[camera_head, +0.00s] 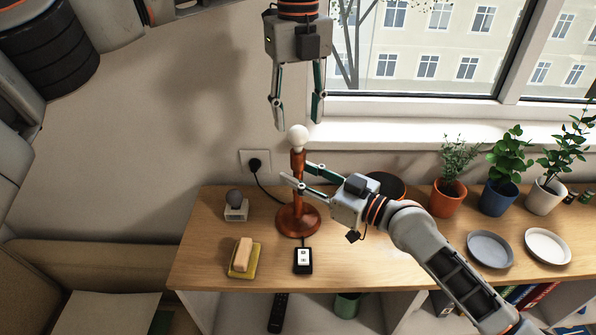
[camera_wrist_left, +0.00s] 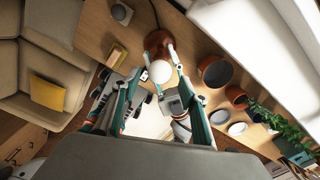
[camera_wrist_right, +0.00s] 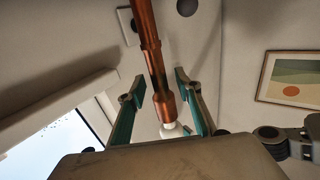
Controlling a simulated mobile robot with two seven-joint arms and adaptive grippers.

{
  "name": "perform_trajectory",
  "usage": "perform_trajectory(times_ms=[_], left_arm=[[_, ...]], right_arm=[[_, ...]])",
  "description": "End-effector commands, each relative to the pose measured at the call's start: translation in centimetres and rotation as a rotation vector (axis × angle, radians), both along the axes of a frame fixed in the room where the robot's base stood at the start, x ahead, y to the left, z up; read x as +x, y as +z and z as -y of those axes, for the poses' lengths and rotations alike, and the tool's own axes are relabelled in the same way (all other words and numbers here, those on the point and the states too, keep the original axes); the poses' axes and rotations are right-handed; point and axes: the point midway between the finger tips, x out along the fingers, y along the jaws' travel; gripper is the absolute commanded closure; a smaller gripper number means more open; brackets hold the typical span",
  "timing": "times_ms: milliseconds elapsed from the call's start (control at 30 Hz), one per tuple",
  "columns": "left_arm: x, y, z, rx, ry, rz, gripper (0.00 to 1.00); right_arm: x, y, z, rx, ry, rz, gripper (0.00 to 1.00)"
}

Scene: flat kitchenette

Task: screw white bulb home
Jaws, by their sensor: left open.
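The white bulb (camera_head: 297,136) sits upright on top of the brown-red lamp (camera_head: 297,220), whose round base stands on the wooden counter. My left gripper (camera_head: 297,124) points down from above, open, with its fingertips apart on either side just above the bulb. In the left wrist view the bulb (camera_wrist_left: 160,71) shows between the fingers. My right gripper (camera_head: 296,171) comes in from the right at the lamp's stem. In the right wrist view its fingers stand on either side of the stem (camera_wrist_right: 151,50), with a visible gap on one side. How deep the bulb sits is unclear.
A grey bulb (camera_head: 234,196) stands in a white holder left of the lamp. A black switch box (camera_head: 303,261) and a yellow sponge-like block (camera_head: 242,254) lie in front. Potted plants (camera_head: 446,198) and plates (camera_head: 490,249) stand right. A wall socket (camera_head: 255,162) is behind.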

Motion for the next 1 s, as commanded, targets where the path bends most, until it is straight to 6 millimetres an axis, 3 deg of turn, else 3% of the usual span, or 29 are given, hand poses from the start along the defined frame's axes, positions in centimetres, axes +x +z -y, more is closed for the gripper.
perform_trajectory(times_ms=[400,533,833,1000], left_arm=[[0.00,0.00,0.00,0.000,0.000,0.000,0.56],[-0.01,0.00,0.00,0.000,0.000,0.000,0.56],[-0.01,-0.01,0.01,0.000,0.041,0.000,0.56],[-0.04,-0.02,0.04,0.001,0.235,-0.001,0.56]], right_arm=[[0.37,-0.02,-0.55,-0.001,0.000,0.000,0.66],[0.37,-0.01,-0.54,-0.001,0.000,0.000,1.00],[0.35,-0.01,-0.52,-0.001,0.000,0.000,1.00],[0.36,0.00,-0.52,-0.001,0.000,0.000,1.00]])
